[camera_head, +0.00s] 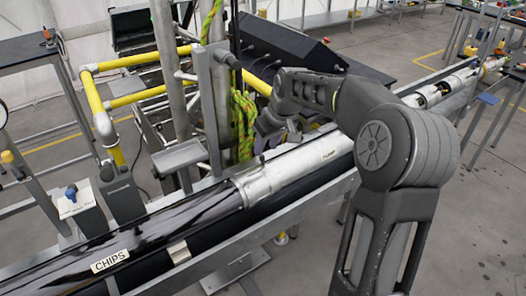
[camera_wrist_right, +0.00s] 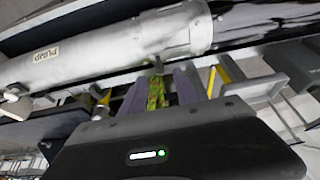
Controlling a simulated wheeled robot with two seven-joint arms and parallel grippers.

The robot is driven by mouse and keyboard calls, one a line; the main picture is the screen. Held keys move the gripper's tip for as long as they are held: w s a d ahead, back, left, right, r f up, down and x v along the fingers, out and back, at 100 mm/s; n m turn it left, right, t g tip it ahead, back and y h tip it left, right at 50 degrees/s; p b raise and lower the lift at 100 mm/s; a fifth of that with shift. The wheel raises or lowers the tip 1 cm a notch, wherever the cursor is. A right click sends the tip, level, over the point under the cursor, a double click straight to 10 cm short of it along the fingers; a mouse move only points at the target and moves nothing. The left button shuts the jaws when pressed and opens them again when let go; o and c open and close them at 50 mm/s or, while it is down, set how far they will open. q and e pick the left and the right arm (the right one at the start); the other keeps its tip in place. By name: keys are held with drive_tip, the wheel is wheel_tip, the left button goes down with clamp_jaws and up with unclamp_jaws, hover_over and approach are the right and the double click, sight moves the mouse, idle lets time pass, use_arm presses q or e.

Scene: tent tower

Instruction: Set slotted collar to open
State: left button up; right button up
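A pale grey tube labelled PUMP (camera_head: 300,165) lies along the rail. A wider ring at its near end looks like the slotted collar (camera_head: 243,192), where it meets a dark glossy tube. I cannot make out its slot or setting. My right gripper (camera_head: 265,143) is behind the tube, partly hidden by its own wrist. In the right wrist view the ring (camera_wrist_right: 195,28) shows at the tube's end, upside down. The gripper's fingers (camera_wrist_right: 160,85) are apart below it, with a small grey peg (camera_wrist_right: 158,68) near the gap between their tips. Contact cannot be told. My left gripper is not in view.
A yellow-green rope (camera_head: 243,125) hangs by a metal post behind the tube; it also shows beyond the fingers in the wrist view. Yellow rails (camera_head: 95,95) stand at the left. A dark sloped panel (camera_head: 285,50) is behind the arm.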

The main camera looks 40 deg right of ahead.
sight(263, 156)
drive_tip(key=shift+p+x, duration=0.45)
drive_tip(key=shift+x, duration=1.95)
drive_tip(key=shift+c, duration=0.4)
drive_tip(key=shift+r, duration=0.1)
clamp_jaws()
